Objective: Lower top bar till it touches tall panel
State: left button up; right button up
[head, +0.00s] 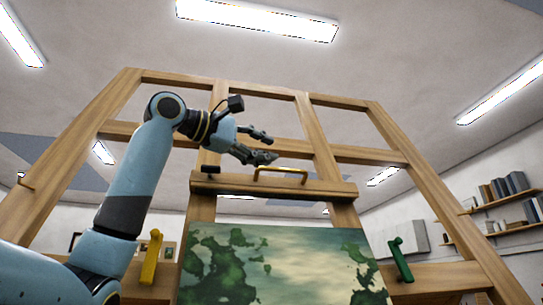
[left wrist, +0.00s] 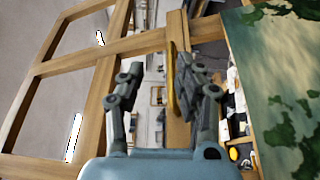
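The wooden top bar (head: 225,184) lies across the easel's uprights and carries a brass handle (head: 280,172). The tall panel (head: 300,250), painted with green blotches, stands below it. A visible gap separates the bar from the panel's top edge. My left gripper (head: 267,147) is open just above the handle in the head view. In the left wrist view, the brass handle (left wrist: 172,82) shows between the spread fingers of my left gripper (left wrist: 165,85), closer to the right-hand finger. I cannot tell whether it touches. The panel (left wrist: 285,90) is at the right there. My right gripper is not in view.
The large wooden easel frame (head: 385,125) surrounds the bar. A yellow lever (head: 150,258) stands left of the panel and a green lever (head: 400,260) right of it. Shelves (head: 500,205) with books are on the right wall.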

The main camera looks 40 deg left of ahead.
pick_arm(q)
jog(key=b+v, duration=0.2)
jog(key=v, duration=0.4)
jog(key=shift+b, duration=0.4)
